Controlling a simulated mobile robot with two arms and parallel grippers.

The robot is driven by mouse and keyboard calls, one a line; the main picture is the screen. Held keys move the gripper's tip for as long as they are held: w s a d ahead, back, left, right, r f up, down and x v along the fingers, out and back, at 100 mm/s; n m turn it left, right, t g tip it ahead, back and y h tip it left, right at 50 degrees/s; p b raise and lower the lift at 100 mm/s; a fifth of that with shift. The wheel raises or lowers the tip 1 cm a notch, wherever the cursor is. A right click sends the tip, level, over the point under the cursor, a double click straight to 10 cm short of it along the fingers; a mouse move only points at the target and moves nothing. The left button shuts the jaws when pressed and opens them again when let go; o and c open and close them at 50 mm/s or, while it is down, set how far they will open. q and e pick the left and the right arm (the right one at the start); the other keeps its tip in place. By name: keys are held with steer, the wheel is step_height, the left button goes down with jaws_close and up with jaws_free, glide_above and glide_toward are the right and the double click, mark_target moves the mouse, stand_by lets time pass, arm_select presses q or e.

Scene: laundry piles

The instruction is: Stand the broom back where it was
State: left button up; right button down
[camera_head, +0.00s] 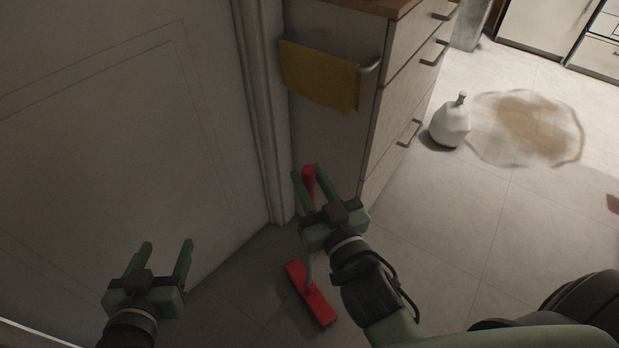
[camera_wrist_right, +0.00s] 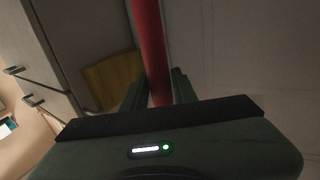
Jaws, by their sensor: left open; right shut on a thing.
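The broom has a red head (camera_head: 311,295) on the floor, near the corner by the cabinet and the door. Its red handle top (camera_head: 309,181) shows between the fingers of my right gripper (camera_head: 313,172), which is shut on the handle. In the right wrist view the red handle (camera_wrist_right: 151,50) runs up between the two fingers (camera_wrist_right: 160,88). Part of the handle is hidden behind my right gripper in the head view. My left gripper (camera_head: 167,246) is open and empty in front of the door, left of the broom.
A white door (camera_head: 100,120) fills the left. A cabinet (camera_head: 335,140) with drawers stands beyond the broom, with a yellow towel (camera_head: 320,75) on its side.

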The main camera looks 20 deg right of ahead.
steer(key=c, duration=1.1)
jaws_free()
arm_select(q)
steer(key=shift+r, duration=0.15)
arm_select(e)
steer(key=shift+s, duration=0.25)
steer(key=s, duration=0.7)
steer(key=s+d, duration=0.1)
steer(key=s, duration=0.3)
steer(key=shift+s+f, duration=0.15)
steer(key=shift+s, duration=0.1)
arm_select(q)
steer(key=shift+w+d+r, duration=0.1)
steer(key=shift+w+r, duration=0.05)
